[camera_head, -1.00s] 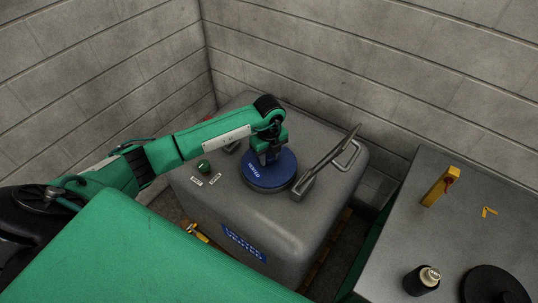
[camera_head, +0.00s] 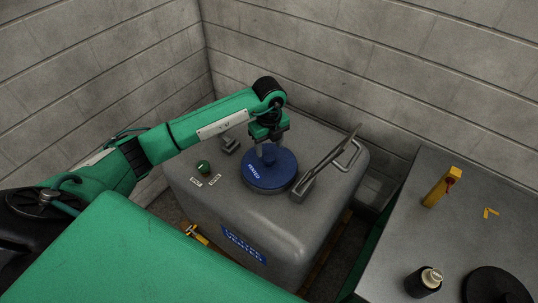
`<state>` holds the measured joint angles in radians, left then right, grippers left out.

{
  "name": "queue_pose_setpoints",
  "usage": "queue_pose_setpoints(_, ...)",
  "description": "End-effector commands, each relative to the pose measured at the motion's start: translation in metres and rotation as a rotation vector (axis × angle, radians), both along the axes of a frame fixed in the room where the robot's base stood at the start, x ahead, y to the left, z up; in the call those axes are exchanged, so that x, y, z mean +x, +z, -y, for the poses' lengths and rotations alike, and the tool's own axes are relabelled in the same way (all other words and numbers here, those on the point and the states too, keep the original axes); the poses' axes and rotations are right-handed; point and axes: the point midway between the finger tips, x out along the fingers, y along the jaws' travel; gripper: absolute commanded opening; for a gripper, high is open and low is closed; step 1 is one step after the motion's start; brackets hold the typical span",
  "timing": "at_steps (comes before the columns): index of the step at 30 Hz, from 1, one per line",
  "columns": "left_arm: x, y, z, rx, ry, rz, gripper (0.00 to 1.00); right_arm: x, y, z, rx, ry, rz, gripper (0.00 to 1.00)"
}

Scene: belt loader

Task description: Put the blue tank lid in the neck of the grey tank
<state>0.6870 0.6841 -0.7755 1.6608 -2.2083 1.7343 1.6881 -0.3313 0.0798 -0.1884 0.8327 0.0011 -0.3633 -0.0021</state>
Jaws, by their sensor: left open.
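The blue tank lid (camera_head: 269,175) lies flat on top of the grey tank (camera_head: 285,227), beside a raised metal bar. The tank's neck is not seen; the lid covers that spot. I cannot tell how deep the lid sits. My left gripper (camera_head: 268,146) is open, just above the middle of the lid at its raised knob, pointing down. Whether its fingers touch the knob is too small to tell. My right gripper is not in view.
The metal lever (camera_head: 326,163) rises right of the lid. A green knob (camera_head: 203,166) sits on the tank's left. A grey table (camera_head: 455,240) at right holds a yellow block (camera_head: 441,187), a dark bottle (camera_head: 422,281) and a black disc (camera_head: 496,287). Block walls stand close behind.

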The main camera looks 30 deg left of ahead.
Motion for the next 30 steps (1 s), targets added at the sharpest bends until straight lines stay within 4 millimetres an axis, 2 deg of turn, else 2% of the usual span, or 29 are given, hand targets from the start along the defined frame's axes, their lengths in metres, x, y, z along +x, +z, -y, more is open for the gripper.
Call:
queue_pose_setpoints(4, 0.001, 0.031, 0.000, 0.001, 0.001, 0.004, 0.54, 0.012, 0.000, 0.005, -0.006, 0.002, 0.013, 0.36)
queue_pose_setpoints(10, 0.000, 0.057, 0.000, 0.000, 0.001, 0.001, 0.54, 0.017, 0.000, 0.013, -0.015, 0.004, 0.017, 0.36)
queue_pose_setpoints(15, 0.000, 0.064, 0.000, 0.001, 0.001, -0.001, 0.54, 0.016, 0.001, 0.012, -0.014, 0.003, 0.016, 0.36)
queue_pose_setpoints(30, 0.000, 0.063, 0.000, 0.001, 0.001, -0.001, 0.54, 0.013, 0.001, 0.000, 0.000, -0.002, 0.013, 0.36)
